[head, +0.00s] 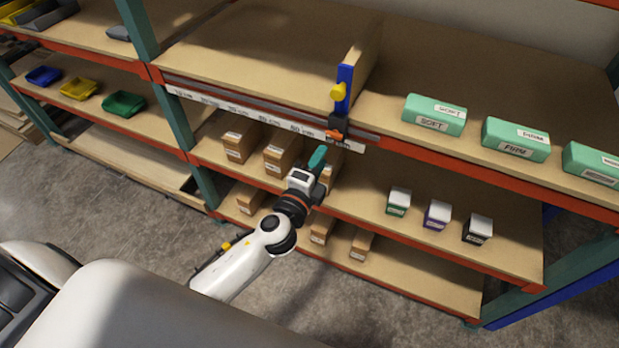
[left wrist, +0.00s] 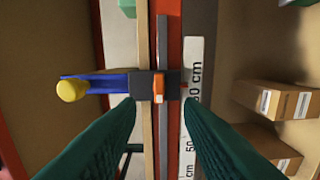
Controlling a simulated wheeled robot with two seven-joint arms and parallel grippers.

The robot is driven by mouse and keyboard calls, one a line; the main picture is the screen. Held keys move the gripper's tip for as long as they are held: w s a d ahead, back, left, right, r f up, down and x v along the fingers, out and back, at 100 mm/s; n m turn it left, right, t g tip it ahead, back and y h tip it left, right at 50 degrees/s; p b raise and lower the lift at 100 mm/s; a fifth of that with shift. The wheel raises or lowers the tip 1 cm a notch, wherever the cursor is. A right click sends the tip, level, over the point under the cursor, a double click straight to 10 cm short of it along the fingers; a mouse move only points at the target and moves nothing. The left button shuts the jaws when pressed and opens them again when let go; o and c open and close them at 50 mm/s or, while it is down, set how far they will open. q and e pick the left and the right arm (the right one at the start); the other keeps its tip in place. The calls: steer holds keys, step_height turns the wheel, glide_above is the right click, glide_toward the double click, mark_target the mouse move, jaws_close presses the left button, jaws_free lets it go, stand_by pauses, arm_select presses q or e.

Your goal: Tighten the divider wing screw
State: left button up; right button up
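The divider (head: 362,58) is an upright wooden panel on the upper shelf. Its front edge carries a blue bracket (head: 344,80) with a yellow knob (head: 338,91). A black clamp block (head: 339,122) sits below, on the shelf-edge rail. The small orange wing screw (head: 333,135) is on the block's front; it also shows in the left wrist view (left wrist: 157,97), near the middle. My left gripper (head: 318,158) is just below and in front of the block. Its two green fingers (left wrist: 159,108) are spread, with nothing between them, the screw lying ahead of the gap. My right gripper is not in view.
A white scale strip (head: 240,109) runs along the rail under the shelf edge. Green boxes (head: 434,115) stand right of the divider. Brown cartons (head: 280,152) and small bottles or boxes (head: 437,214) stand on the shelf below. The upper shelf left of the divider is mostly clear.

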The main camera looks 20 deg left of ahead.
arm_select(q)
steer(key=s+b, duration=0.1)
steer(key=s, duration=0.4)
steer(key=shift+s+a, duration=0.1)
steer(key=shift+s, duration=0.25)
